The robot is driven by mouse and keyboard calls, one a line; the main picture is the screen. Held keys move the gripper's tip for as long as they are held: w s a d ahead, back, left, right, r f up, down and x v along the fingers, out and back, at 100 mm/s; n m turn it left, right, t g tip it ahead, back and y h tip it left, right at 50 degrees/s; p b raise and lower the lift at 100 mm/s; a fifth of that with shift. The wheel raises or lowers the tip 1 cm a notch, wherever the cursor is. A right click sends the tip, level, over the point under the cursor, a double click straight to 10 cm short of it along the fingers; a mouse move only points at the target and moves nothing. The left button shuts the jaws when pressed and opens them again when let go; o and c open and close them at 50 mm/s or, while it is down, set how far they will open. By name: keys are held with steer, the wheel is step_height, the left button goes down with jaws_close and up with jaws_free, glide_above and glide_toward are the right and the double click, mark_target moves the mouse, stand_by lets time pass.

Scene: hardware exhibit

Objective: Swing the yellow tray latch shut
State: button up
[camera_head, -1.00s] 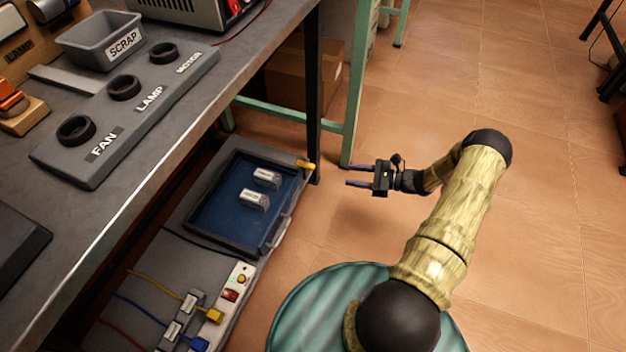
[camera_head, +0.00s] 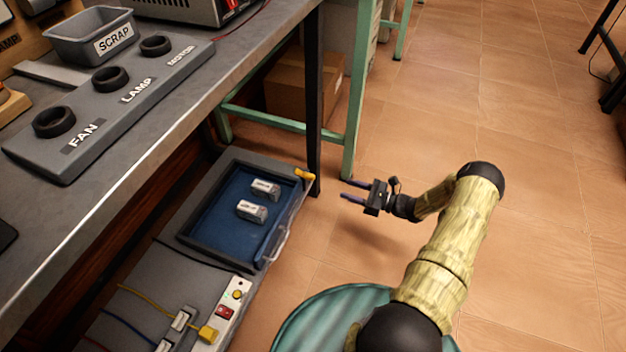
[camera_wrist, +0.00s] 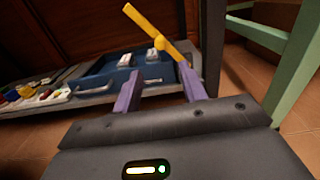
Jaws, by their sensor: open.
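The yellow latch (camera_head: 305,174) sits at the far front corner of the blue tray (camera_head: 221,227). In the wrist view the latch (camera_wrist: 153,32) is a long yellow bar, slanting up to the left from a lower stub. My gripper (camera_head: 348,191) is open and empty, to the right of the latch and apart from it in the head view. In the wrist view its purple fingers (camera_wrist: 160,92) point toward the tray front, with the latch beyond them. The tray holds two small white-and-grey blocks (camera_head: 252,211) and has a pale handle (camera_head: 278,245) on its front.
A black table leg (camera_head: 314,110) and a green frame leg (camera_head: 360,100) stand close behind the latch. The bench top (camera_head: 150,110) overhangs at left. A panel with a red switch (camera_head: 225,312) and coloured cables lies nearer me.

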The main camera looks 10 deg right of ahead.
mark_target(314, 179)
steer(key=b+x, duration=0.5)
steer(key=x, duration=0.8)
steer(key=shift+w+a, duration=0.1)
steer(key=shift+a, duration=0.05)
jaws_close()
